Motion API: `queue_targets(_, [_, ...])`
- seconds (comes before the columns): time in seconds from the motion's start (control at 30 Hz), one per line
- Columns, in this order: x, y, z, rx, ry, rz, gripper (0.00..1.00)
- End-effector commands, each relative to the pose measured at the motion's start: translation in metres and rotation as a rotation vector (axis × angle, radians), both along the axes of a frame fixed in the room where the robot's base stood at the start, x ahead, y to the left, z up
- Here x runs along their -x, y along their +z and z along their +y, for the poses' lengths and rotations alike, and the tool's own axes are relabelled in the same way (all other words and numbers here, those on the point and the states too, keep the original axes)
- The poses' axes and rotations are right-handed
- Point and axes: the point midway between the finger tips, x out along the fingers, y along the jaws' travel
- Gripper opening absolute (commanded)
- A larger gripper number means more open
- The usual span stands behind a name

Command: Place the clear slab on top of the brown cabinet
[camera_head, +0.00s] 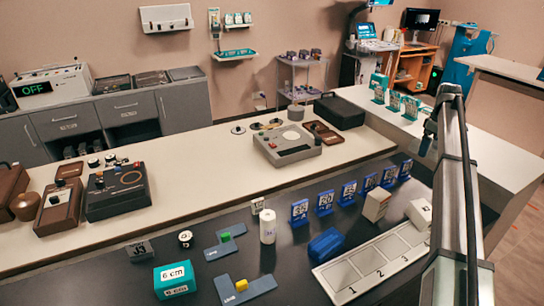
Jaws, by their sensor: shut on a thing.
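My arm (458,190) rises along the right side of the view. My gripper cannot be made out; its end does not show. I cannot make out a clear slab anywhere. No single thing is plainly the brown cabinet. An orange-brown wooden cabinet (402,72) stands against the back wall at the right. A small dark-brown case (60,207) stands on the pale counter at the left, and a taller brown box (11,187) is at the left edge.
The dark worktop (105,284) holds blue number stands (325,202), a white cylinder (267,226), a teal-and-white 6 cm block (175,280) and a numbered tray (327,283). A grey device (286,146) and black case (339,111) stand on the pale counter. Its middle stretch is mostly clear.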

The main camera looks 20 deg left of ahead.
Motion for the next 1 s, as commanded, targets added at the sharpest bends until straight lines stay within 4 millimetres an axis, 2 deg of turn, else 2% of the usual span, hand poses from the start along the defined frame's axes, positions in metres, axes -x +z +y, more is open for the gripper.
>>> queue_targets(0.03, [-0.003,0.001,0.019,-0.002,0.028,-0.001,0.43])
queue_targets(0.23, [-0.009,0.000,0.098,-0.009,0.153,-0.003,0.43])
queue_targets(0.47, [-0.007,0.000,0.195,-0.017,0.306,-0.004,0.43])
queue_targets(0.77, [0.010,0.000,0.320,-0.030,0.506,-0.005,0.43])
queue_targets(1.0, [0.036,0.000,0.419,-0.040,0.665,-0.005,0.43])
